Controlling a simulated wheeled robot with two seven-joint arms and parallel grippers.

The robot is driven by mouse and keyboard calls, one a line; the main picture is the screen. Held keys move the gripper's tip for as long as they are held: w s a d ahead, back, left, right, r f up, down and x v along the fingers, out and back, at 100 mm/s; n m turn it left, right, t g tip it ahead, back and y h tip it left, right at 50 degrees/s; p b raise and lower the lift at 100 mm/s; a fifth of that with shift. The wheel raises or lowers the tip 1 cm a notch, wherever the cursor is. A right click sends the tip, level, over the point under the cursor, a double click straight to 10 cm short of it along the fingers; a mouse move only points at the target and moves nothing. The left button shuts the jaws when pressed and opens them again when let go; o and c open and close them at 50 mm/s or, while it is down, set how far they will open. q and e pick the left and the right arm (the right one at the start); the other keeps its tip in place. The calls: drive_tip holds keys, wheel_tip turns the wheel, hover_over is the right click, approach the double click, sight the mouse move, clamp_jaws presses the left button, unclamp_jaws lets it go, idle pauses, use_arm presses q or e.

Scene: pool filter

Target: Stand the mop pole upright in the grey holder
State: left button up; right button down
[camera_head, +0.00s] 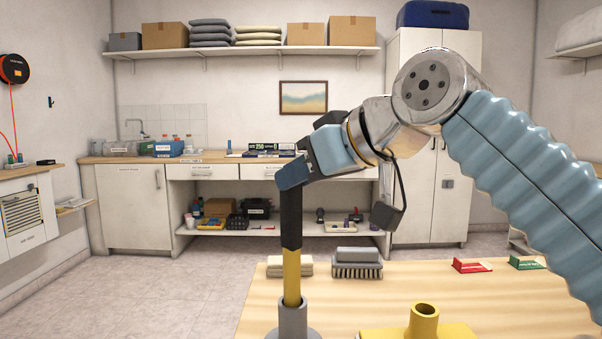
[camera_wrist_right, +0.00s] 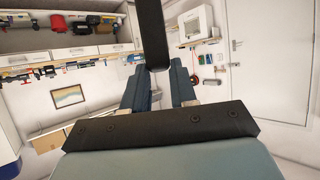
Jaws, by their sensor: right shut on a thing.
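The mop pole has a black upper grip (camera_head: 291,215) and a yellow lower part (camera_head: 291,270). It stands close to upright, and its lower end appears to sit in the mouth of the grey holder (camera_head: 293,322) at the table's front left. How deep it goes is hidden. My right gripper (camera_head: 292,178) is shut on the pole near the top of the black grip. In the right wrist view the black grip (camera_wrist_right: 152,35) shows at the fingertips (camera_wrist_right: 158,76). My left gripper is not in view.
A yellow socket (camera_head: 423,322) on a yellow base stands right of the holder. A grey brush (camera_head: 357,263), folded cloths (camera_head: 304,266), and red (camera_head: 471,266) and green (camera_head: 526,262) items lie along the table's (camera_head: 415,287) back. The middle of the table is clear.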

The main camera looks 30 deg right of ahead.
drive_tip(key=shift+f, duration=0.25)
drive_tip(key=c, duration=0.8)
unclamp_jaws()
drive_tip(key=p+v, duration=0.1)
drive_tip(key=v, duration=1.2)
drive_tip(key=shift+s+d+r+p, duration=0.1)
drive_tip(key=shift+s+p, duration=0.2)
drive_tip(key=shift+s, duration=0.1)
